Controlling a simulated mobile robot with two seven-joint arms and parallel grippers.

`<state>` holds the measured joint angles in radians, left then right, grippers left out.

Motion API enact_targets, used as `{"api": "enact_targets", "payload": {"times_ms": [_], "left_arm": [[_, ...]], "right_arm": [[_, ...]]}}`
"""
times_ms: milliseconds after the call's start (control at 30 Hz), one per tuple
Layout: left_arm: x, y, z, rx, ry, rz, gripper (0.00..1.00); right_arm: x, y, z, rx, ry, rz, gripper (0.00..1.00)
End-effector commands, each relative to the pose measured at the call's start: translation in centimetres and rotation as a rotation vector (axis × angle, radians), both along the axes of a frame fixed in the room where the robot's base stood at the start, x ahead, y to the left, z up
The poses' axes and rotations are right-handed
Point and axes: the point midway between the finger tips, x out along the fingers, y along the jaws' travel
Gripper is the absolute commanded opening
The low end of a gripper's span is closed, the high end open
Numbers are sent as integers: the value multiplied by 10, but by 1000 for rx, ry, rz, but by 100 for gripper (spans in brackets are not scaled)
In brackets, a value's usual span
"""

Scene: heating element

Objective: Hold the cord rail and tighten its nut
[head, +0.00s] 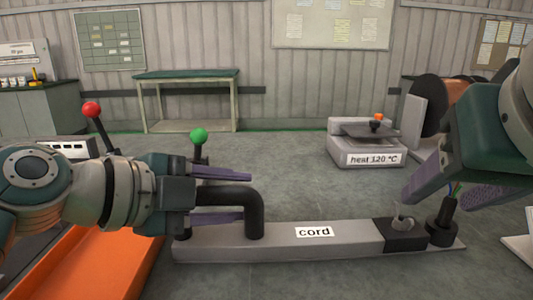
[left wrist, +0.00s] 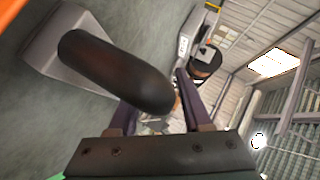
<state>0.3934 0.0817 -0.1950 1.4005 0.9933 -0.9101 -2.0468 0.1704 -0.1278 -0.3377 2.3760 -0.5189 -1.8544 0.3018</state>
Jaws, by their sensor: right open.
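The cord rail (head: 280,240) is a long grey bar labelled "cord", with a dark bent handle (head: 254,212) at its left. A small grey winged piece, apparently the nut (head: 403,222), sits on the dark block at the rail's right end. My left gripper (head: 249,195) has its fingers apart, one above and one below the handle's upper bar; a gap shows above the bar. In the left wrist view the handle (left wrist: 120,75) partly covers one finger, so contact is unclear. My right gripper (head: 435,197) is open and empty, above and right of the nut.
A black post (head: 442,222) stands right of the nut, close below my right gripper. A heater labelled "heat 120 °C" (head: 365,145) stands behind. Red (head: 91,110) and green (head: 198,136) knobbed levers stand near my left arm. An orange surface (head: 95,262) lies at front left.

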Motion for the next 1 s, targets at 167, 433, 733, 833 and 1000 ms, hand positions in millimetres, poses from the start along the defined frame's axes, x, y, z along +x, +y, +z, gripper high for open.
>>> {"api": "enact_targets", "payload": {"times_ms": [167, 433, 733, 833, 1000], "left_arm": [[0, 0, 0, 1, 1, 0, 67], [-1, 1, 0, 1, 1, 0, 67], [-26, 33, 16, 6, -3, 2, 67], [-39, 49, 25, 7, -2, 1, 67], [-59, 71, 39, 6, -1, -1, 67]], "right_arm": [[0, 0, 0, 0, 0, 0, 53], [0, 0, 0, 0, 0, 0, 53], [0, 0, 0, 0, 0, 0, 53], [0, 0, 0, 0, 0, 0, 53], [0, 0, 0, 0, 0, 0, 53]]}}
